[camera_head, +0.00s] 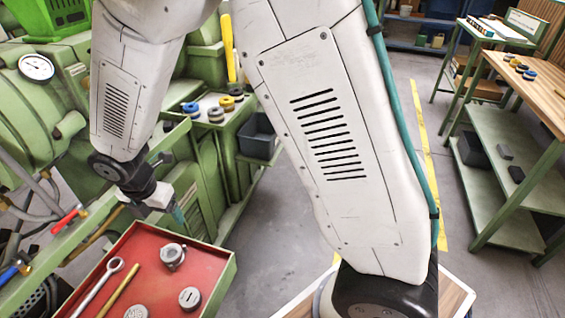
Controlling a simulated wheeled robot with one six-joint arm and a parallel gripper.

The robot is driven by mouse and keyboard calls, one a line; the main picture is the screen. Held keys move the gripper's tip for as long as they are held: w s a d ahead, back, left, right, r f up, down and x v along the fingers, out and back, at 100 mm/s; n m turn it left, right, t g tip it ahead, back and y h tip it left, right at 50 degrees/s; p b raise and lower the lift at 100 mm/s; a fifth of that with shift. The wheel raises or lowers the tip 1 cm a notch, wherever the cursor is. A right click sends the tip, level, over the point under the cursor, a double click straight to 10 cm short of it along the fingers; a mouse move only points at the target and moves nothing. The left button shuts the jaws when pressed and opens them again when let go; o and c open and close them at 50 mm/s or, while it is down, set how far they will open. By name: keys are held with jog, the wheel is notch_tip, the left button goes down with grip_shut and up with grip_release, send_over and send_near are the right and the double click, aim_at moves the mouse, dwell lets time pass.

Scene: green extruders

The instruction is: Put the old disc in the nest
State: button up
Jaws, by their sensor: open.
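My gripper (168,207) points down beside the green machine, just above the far edge of a red-lined tray (215,262). It is open, its fingers are small in view, and I see nothing held. In the tray lie a grey round metal fitting (172,256), a grey disc-shaped piece (190,298) and another round piece (136,312) cut off by the bottom edge. I cannot tell which piece is the old disc. I cannot make out a nest; my arm hides part of the machine.
A wrench (98,287) and a brass rod (119,291) share the tray. A green stand (232,118) holds several coloured discs, with a dark bin (257,136) beside it. The green machine (60,95) fills the left. A wooden-topped bench (540,85) stands right; grey floor lies between.

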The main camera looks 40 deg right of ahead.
jog(key=s+d+r+m, duration=0.5)
jog(key=d+r+m, duration=0.2)
jog(key=r, duration=0.1)
jog(key=s+d+r+m, duration=0.4)
jog(key=d+r+m, duration=0.3)
jog(key=d+r, duration=0.1)
jog(key=s+d+r+m, duration=0.3)
jog(key=s+m, duration=0.3)
jog(key=s, duration=0.2)
jog(key=s+d+r+m+y, duration=0.1)
jog(key=s+d+r+m, duration=0.2)
jog(key=s+m, duration=0.3)
jog(key=shift+s+m, duration=0.3)
jog(key=shift+s, duration=0.8)
jog(key=shift+d, duration=0.1)
